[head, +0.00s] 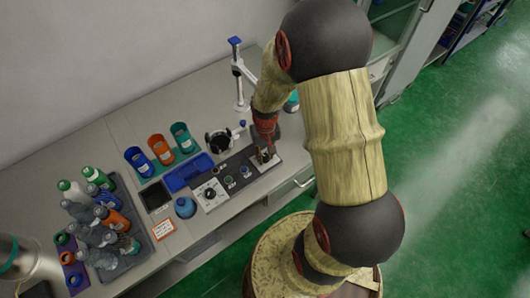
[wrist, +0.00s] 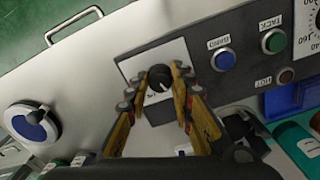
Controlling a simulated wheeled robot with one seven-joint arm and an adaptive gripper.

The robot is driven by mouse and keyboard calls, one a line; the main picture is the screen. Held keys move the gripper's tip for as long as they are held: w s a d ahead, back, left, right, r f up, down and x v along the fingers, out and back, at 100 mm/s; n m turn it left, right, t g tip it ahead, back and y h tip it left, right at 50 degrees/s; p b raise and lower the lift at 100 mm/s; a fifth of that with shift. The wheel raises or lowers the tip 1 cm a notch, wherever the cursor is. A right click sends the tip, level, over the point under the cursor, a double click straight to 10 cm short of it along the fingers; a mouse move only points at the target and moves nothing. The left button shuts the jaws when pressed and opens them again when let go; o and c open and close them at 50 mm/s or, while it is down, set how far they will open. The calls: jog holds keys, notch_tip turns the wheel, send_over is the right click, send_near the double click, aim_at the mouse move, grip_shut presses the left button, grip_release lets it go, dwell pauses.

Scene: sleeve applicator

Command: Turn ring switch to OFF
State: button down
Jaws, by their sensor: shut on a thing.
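The ring switch is a black round knob (wrist: 160,76) on a white plate at the end of a dark control panel (wrist: 235,30). My gripper (wrist: 156,86) reaches over the plate in the wrist view, with one finger on each side of the knob, shut on it. The knob's pointer and the plate's markings are too small to read, so I cannot tell its setting. In the head view my gripper (head: 265,156) is down at the right end of the panel (head: 232,180), hiding most of the knob.
A blue button (wrist: 223,59) and a green button (wrist: 274,41) sit beside the plate on the panel. A blue tray (head: 188,172), several cups and a rack of bottles (head: 130,255) stand to the left. A white stand (head: 240,75) rises behind.

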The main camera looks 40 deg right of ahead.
aim_at(266, 157)
jog(key=n+p, duration=0.1)
jog(key=n, duration=0.4)
dwell(0.6)
jog(key=c, duration=1.5)
grip_release()
jog(key=shift+c, duration=0.2)
notch_tip(266, 157, up, 12)
